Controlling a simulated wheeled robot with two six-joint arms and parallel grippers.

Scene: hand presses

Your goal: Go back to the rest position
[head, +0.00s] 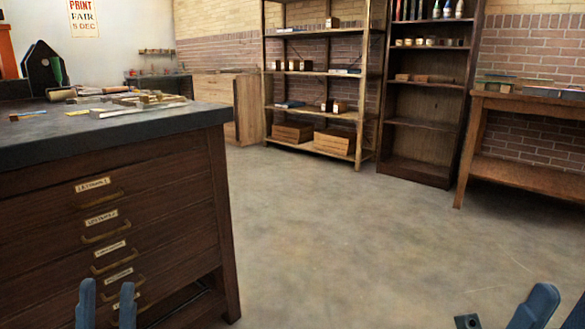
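My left gripper (107,293) shows at the bottom left of the head view, in front of the dark wooden drawer cabinet (165,190). Its two blue fingers stand upright and apart, with nothing between them. My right gripper (560,297) shows at the bottom right corner, over the bare floor. One blue finger shows there and part of a second is cut off by the right edge. A gap lies between them, and I see nothing held.
The cabinet's dark top (50,143) carries several small tools and bars. Wooden shelves (315,75) and a dark bookcase (425,120) stand at the back. A wooden bench (530,175) stands at the right. The concrete floor (340,240) between is clear.

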